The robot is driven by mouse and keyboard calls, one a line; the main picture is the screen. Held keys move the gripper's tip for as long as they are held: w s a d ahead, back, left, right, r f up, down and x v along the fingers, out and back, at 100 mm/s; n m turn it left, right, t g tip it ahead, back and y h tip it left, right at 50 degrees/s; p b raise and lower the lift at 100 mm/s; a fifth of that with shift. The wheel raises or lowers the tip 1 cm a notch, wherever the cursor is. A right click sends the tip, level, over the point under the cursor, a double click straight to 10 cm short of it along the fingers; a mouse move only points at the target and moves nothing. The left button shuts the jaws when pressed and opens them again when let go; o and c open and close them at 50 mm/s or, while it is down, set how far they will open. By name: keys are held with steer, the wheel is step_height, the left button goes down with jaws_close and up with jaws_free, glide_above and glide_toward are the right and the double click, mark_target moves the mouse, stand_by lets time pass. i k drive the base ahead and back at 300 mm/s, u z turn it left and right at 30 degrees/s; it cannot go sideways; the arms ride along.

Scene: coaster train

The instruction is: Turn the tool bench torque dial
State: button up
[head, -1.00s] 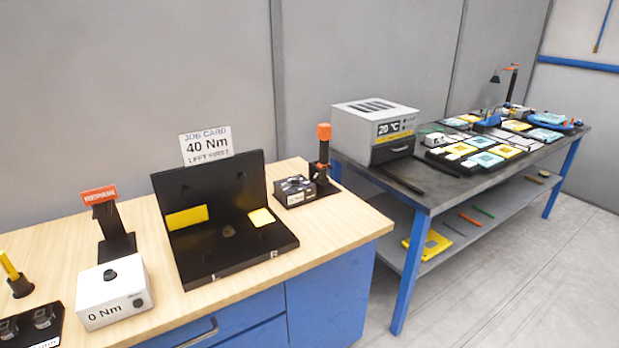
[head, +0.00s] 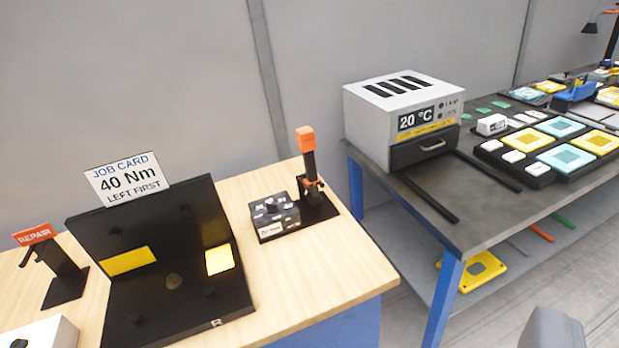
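The white torque box (head: 45,332) is at the bottom left corner, mostly cut off by the frame edge. Only its top and a sliver of its black dial knob (head: 19,343) show; its reading is out of view. A job card (head: 127,180) reading "40 Nm, LEFT FIRST" stands on top of the black fixture (head: 190,210). My gripper's fingers do not show. A grey rounded shape (head: 551,331) at the bottom right may be part of my arm.
The wooden bench (head: 330,262) also holds a red "REPAIR" stand (head: 35,235), a small black device (head: 274,217) and an orange-handled tool (head: 306,140) in a stand. A grey oven (head: 400,110) reading 20 °C sits on the second table (head: 480,222). A gap separates the tables.

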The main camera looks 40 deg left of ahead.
mark_target(272, 208)
steer(key=u, duration=0.4)
steer(key=i, duration=1.3)
steer(key=u, duration=0.75)
steer(key=i, duration=0.3)
steer(key=u, duration=0.35)
